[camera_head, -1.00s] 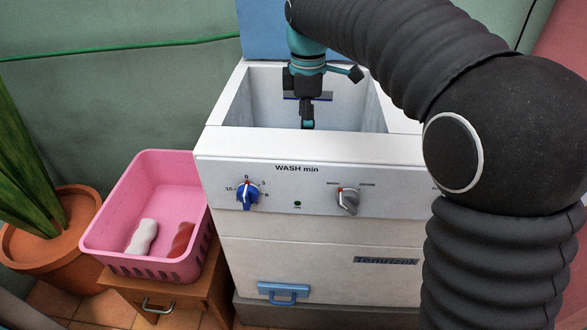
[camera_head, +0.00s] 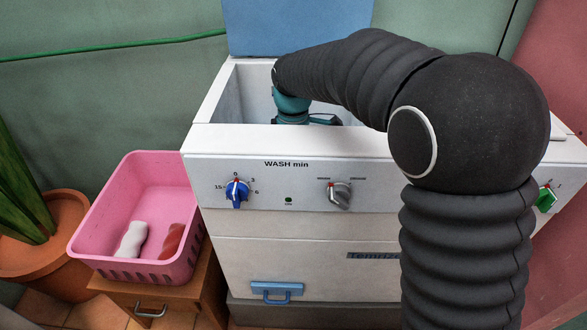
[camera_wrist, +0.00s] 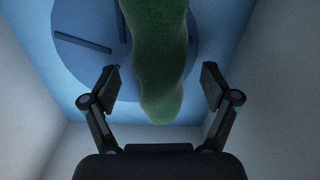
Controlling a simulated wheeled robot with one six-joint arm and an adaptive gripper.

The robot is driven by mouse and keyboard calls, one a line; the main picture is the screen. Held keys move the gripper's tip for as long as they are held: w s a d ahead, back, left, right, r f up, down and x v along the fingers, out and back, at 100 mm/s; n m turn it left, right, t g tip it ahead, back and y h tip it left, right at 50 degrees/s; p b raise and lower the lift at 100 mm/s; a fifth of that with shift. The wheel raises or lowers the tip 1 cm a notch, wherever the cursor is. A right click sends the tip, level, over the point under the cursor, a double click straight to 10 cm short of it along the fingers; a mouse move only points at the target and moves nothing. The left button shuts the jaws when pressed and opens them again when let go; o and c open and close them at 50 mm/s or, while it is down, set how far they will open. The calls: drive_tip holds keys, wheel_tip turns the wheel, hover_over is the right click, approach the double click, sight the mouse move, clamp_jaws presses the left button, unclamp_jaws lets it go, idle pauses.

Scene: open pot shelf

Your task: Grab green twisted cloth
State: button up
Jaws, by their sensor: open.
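The green twisted cloth (camera_wrist: 158,60) shows in the wrist view, running from the top edge down to a rounded end between my gripper's fingers. It lies over the blue round disc at the bottom of the washer tub. My gripper (camera_wrist: 159,88) is open, with one finger on each side of the cloth's lower end and visible gaps to both.
The white washing machine (camera_head: 310,230) has its blue lid (camera_head: 300,28) raised behind the tub. The tub walls (camera_wrist: 30,125) close in on both sides. A pink basket (camera_head: 165,190) with a white roll (camera_head: 132,240) and a red roll (camera_head: 171,240) stands left, beside a potted plant (camera_head: 45,235).

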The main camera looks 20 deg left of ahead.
drive_tip(key=shift+f, duration=0.7)
drive_tip(key=c, duration=1.4)
drive_tip(key=shift+r, duration=0.1)
